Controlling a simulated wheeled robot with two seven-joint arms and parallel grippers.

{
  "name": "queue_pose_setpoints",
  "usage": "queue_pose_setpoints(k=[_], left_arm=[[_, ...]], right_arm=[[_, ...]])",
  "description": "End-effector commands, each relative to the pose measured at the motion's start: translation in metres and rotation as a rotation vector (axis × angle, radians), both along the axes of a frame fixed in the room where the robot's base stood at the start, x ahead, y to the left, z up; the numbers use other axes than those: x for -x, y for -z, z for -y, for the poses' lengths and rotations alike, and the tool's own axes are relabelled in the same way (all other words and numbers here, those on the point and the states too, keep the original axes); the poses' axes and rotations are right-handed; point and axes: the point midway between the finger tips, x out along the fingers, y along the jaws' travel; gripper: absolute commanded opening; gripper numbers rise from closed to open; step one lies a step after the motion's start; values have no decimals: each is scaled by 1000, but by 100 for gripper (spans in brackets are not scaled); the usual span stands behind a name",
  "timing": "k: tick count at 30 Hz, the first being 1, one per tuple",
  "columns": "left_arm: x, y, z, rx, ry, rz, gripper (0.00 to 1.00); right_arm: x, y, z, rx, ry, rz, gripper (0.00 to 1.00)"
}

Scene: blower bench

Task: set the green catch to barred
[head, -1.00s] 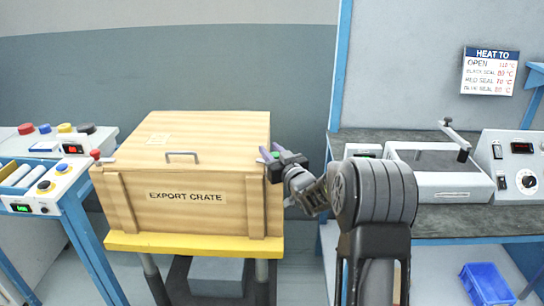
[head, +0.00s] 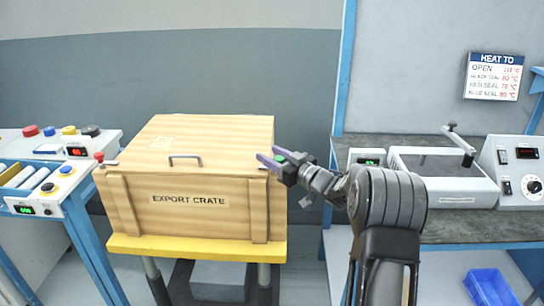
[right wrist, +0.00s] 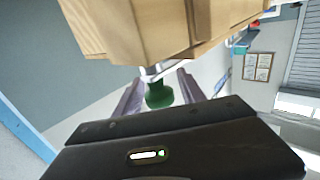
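The green catch (right wrist: 160,94) is a round green knob on a pale metal stem at the side of the wooden crate, in the right wrist view. In the head view only a bit of green (head: 281,158) shows between my fingers. My right gripper (right wrist: 158,78) is open, with one purple finger on each side of the knob and no clear grip on it. In the head view the right gripper (head: 268,159) is at the crate's upper right edge. The catch's exact setting cannot be told. My left gripper is not in view.
The export crate (head: 190,222) stands on a yellow-topped stand (head: 190,248). A button panel (head: 62,190) is at the left. A bench (head: 450,228) with a heating device (head: 445,185) is at the right. A blue bin (head: 487,287) is low at the right.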

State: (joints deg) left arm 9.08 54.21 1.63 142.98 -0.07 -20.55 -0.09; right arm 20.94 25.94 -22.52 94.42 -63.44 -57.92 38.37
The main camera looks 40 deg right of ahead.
Motion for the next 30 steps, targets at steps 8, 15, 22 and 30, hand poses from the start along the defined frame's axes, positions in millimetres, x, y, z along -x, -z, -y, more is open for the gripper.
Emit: queue_pose_setpoints(k=[8, 15, 22, 30], left_arm=[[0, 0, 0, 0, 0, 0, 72], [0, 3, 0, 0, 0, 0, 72], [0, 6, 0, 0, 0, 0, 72], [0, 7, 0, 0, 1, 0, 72]], right_arm=[[0, 1, 0, 0, 1, -2, 51], [19, 1, 5, 0, 4, -2, 51], [57, 1, 10, 0, 3, 0, 51], [77, 1, 12, 0, 0, -1, 51]])
